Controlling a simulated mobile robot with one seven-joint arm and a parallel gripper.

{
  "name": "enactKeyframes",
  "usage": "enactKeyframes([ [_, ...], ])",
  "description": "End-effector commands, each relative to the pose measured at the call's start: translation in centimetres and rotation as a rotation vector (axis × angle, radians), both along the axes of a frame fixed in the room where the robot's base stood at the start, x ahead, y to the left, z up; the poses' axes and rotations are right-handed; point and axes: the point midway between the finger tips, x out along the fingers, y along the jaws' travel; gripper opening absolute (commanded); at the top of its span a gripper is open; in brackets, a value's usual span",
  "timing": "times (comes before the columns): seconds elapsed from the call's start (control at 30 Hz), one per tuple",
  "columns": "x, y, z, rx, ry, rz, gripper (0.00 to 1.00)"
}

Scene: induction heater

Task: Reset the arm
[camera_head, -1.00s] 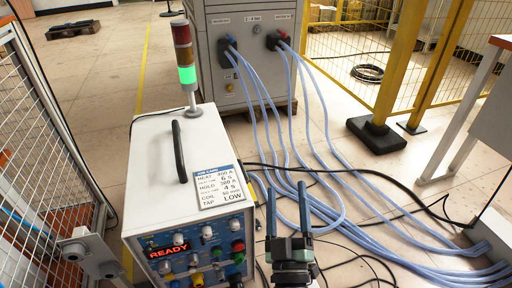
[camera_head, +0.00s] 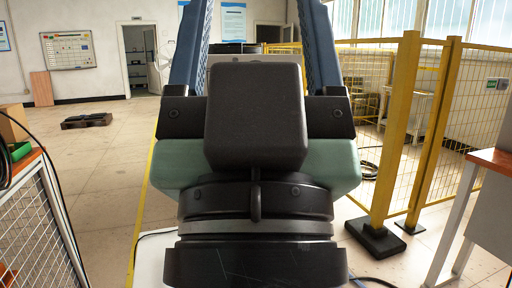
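My gripper (camera_head: 256,12) fills the middle of the head view, very close to the camera. Its two blue textured fingers point up and away, set wide apart, with nothing visible between them. The fingertips reach the top edge of the picture. The black and green gripper body hides most of what lies behind it. A strip of the white heater box (camera_head: 150,262) shows at the bottom left of the gripper; its panel, label and signal light are not visible.
Yellow posts (camera_head: 402,130) and mesh fencing (camera_head: 470,100) stand on the right, with a table (camera_head: 492,160) at the right edge. A mesh panel (camera_head: 35,225) is at the lower left. A dark pallet (camera_head: 87,120) lies on the open floor at the left.

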Motion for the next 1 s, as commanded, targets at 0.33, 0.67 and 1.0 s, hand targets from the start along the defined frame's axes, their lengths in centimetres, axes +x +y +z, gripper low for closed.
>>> enactKeyframes([
  [0.33, 0.1, 0.0, 12.2, 0.0, 0.001, -0.001, 0.71],
  [0.67, 0.1, 0.0, 22.4, -0.001, 0.001, -0.001, 0.71],
  [1.0, 0.1, 0.0, 31.6, -0.001, 0.002, -0.001, 0.71],
])
